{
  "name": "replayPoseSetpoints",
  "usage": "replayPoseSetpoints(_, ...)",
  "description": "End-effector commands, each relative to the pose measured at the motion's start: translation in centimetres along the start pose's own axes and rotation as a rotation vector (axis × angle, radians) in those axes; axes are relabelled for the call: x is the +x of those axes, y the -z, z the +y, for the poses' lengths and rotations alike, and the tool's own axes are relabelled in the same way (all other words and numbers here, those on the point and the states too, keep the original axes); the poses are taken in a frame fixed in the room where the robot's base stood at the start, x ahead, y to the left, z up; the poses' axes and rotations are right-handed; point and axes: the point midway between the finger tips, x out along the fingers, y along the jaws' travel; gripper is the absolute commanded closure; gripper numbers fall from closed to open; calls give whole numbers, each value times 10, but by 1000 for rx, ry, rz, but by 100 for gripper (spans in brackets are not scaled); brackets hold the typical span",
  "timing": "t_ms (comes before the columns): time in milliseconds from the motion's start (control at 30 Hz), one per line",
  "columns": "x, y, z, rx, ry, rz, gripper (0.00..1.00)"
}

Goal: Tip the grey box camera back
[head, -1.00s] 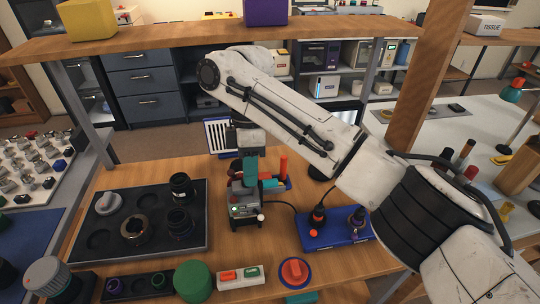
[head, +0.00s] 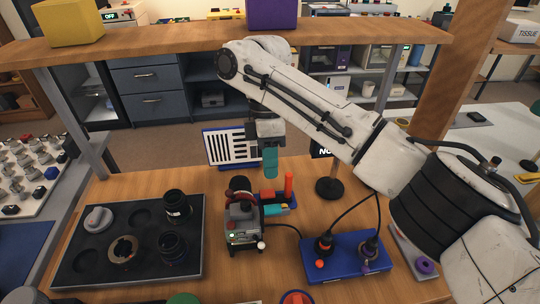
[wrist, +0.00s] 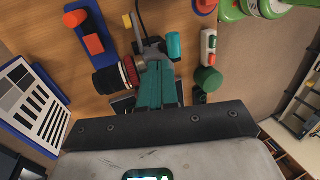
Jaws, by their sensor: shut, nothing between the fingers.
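The grey box camera (head: 243,228) stands on the wooden bench in the middle of the head view. A green light and a small white knob show on its near side. A black round part with a red ring (head: 240,190) sits at its top, like a lens facing up. My gripper (head: 270,174), with teal fingers, is shut and empty above and behind the camera, apart from it in the head view. In the wrist view the shut fingers (wrist: 160,85) overlap part of the grey camera body (wrist: 152,48), so whether they touch cannot be told there. The camera's underside is hidden.
A dark tray (head: 190,262) with lens parts lies to the left. A blue block (head: 345,262) with cabled plugs stands to the right. A striped chart (head: 231,148) stands behind, near a red post (head: 288,187) and a round black stand (head: 329,188). A shelf (head: 200,45) spans the back.

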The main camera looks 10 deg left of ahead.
Motion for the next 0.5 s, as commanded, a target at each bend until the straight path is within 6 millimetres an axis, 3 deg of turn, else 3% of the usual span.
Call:
replayPoseSetpoints(200,39,0,0,-1,1,2,100)
replayPoseSetpoints(500,59,0,0,0,-2,1,100)
